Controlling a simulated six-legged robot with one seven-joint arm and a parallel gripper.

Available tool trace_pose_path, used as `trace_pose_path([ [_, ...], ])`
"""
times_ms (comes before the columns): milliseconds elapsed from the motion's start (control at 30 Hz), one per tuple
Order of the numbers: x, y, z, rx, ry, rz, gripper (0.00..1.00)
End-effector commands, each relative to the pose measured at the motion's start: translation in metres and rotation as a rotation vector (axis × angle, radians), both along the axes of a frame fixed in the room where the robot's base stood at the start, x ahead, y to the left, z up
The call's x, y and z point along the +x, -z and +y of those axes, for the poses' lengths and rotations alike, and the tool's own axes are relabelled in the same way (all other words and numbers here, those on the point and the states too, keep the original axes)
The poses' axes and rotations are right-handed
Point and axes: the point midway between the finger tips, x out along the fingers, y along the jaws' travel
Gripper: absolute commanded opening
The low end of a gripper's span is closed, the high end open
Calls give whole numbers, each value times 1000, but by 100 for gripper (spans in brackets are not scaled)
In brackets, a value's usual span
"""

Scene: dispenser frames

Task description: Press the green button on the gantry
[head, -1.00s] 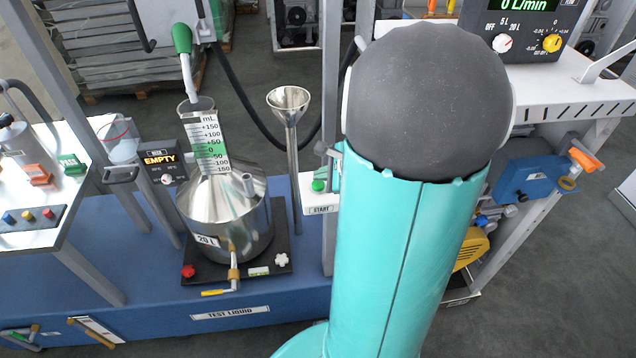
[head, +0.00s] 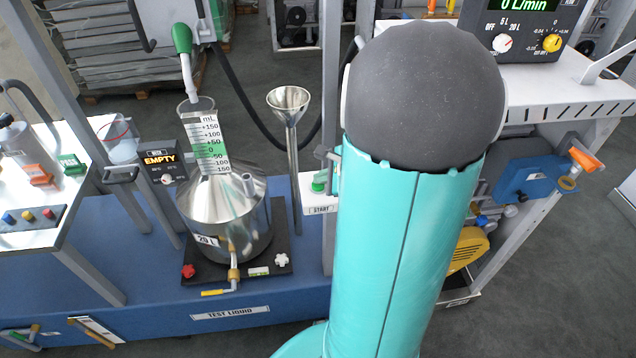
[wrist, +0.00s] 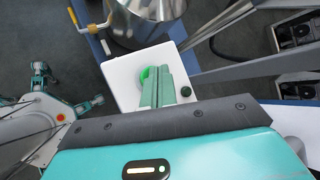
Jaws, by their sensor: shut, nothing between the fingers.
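The green button (head: 319,188) sits on a small white plate with a START label (head: 321,209), fixed to the gantry post left of my arm. In the wrist view the button (wrist: 145,74) shows as a bright green round edge on the white plate (wrist: 124,88). My gripper (wrist: 156,72) is shut and empty, its two greenish fingers side by side over the button and hiding much of it. I cannot tell whether the fingertips touch it. In the head view my arm hides most of the gripper.
A steel funnel (head: 288,100) on a tall tube and a steel vessel (head: 225,205) stand left of the plate. A grey gantry post (head: 329,60) rises behind it. A display reading EMPTY (head: 160,158) is further left.

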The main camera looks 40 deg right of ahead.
Motion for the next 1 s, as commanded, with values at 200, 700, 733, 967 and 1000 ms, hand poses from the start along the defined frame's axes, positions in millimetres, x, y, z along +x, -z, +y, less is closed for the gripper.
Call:
trace_pose_path([
  [200,0,3,0,1,1,0,0],
  [700,0,1,0,0,0,0,0],
  [733,0,0,0,-1,-1,0,0],
  [967,0,-12,0,0,1,-1,0],
  [1000,0,-13,0,0,1,-1,0],
])
